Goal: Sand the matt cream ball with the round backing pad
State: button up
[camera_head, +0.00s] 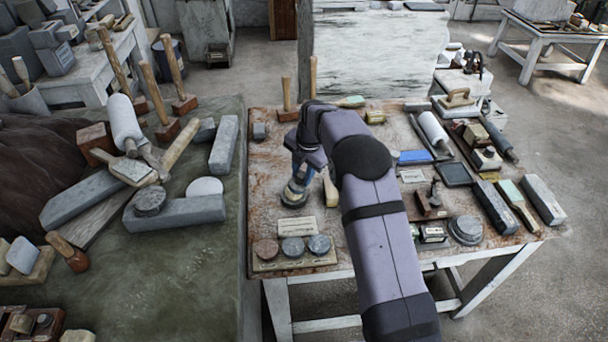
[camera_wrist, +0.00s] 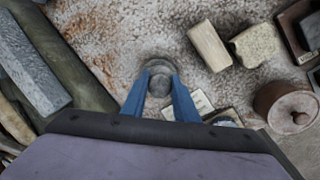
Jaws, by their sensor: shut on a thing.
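My gripper (camera_head: 297,178) is over the left part of the rusty-topped table. Its blue fingers (camera_wrist: 159,98) are shut on a round grey pad-like thing (camera_wrist: 158,72), which I take for the round backing pad. In the head view the pad (camera_head: 294,196) is low, at or just above the tabletop; I cannot tell if it touches. A pale rounded thing (camera_head: 204,187) lies on the green-topped bench at left, behind a grey stone block. I cannot tell whether it is the matt cream ball or a flat disc. No other cream ball shows clearly.
Several round discs (camera_head: 292,247) lie on a board at the table's front left, with a label card (camera_head: 292,226) behind. Mallets (camera_head: 286,98) stand at the back. Rollers, blocks and brushes crowd the right side. A grey block (camera_head: 175,213) lies on the left bench.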

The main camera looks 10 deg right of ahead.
jog(key=shift+w+a, duration=0.1)
jog(key=shift+w+a+r+p, duration=0.2)
jog(key=shift+w+a+p, duration=0.35)
jog(key=shift+w, duration=0.15)
jog(key=shift+d, duration=0.1)
jog(key=shift+s+d+r, duration=0.55)
jog(key=shift+s+d, duration=0.15)
jog(key=shift+s, duration=0.05)
